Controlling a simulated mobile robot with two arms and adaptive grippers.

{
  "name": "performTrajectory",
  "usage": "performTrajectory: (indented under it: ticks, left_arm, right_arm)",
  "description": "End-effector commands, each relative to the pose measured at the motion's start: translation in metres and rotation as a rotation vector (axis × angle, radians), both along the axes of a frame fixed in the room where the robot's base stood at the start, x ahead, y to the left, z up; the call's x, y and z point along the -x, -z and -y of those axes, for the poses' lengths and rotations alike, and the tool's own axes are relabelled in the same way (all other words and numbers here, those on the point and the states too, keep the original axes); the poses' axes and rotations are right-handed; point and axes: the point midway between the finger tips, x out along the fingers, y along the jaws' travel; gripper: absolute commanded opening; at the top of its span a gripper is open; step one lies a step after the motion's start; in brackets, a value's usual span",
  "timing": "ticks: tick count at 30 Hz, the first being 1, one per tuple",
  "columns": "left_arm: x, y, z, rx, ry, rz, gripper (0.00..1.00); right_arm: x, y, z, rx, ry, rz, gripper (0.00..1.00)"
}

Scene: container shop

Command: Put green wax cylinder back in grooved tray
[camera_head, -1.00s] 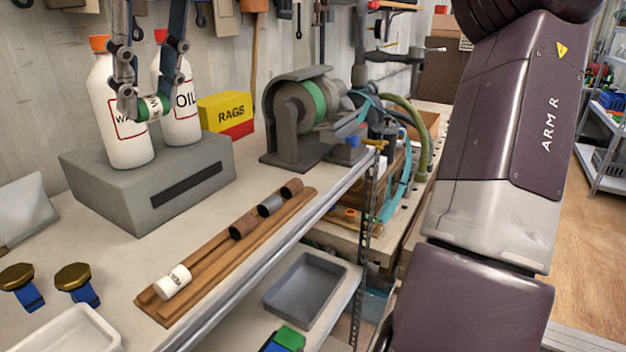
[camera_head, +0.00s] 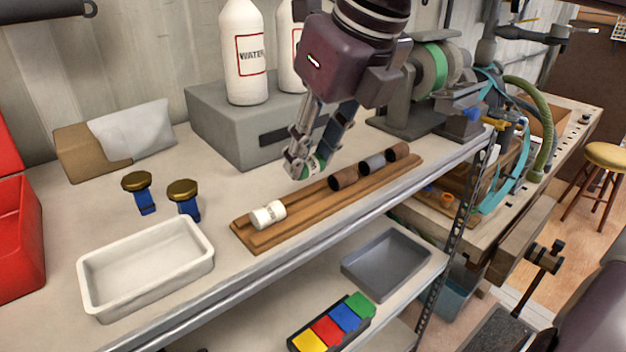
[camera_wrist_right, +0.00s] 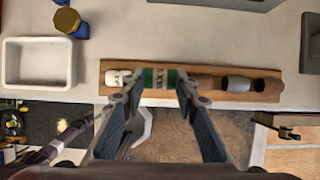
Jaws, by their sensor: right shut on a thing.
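The green wax cylinder (camera_head: 317,163), with a white lettered label, is held between the fingertips of my right gripper (camera_head: 307,168). It also shows between the fingers in the right wrist view (camera_wrist_right: 148,77). The grooved tray (camera_head: 250,240) is a long wooden board near the shelf's front edge. A white cylinder (camera_head: 268,215) lies at its near left end; brown and grey cylinders (camera_head: 372,164) lie toward its far end. An open stretch of groove lies between them. The green cylinder appears above or just behind this stretch; its exact height is unclear. My left gripper is out of view.
A grey block (camera_head: 225,120) with white bottles (camera_head: 242,60) stands behind the gripper. A white bin (camera_head: 147,265) and two gold-topped blue items (camera_head: 184,196) are left of the tray. A grinder (camera_head: 425,85) stands at the right.

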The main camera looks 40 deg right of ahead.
Motion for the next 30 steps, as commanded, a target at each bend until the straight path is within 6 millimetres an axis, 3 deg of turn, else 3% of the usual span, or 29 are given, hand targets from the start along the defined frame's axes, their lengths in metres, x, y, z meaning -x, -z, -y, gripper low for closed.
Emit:
performTrajectory:
  ticks: [12, 25, 26, 30]
  left_arm:
    - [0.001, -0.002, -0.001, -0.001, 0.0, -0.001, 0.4]
    - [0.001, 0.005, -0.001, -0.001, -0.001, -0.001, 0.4]
    - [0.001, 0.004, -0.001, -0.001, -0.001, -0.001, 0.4]
    - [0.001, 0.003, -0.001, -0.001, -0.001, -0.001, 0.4]
  right_arm:
    - [0.0, 0.044, 0.0, 0.0, -0.001, -0.001, 0.06]
    - [0.0, 0.05, 0.0, 0.0, 0.0, 0.001, 0.06]
    - [0.0, 0.049, 0.0, 0.0, 0.0, 0.001, 0.3]
    - [0.0, 0.048, 0.0, 0.0, 0.0, 0.001, 0.46]
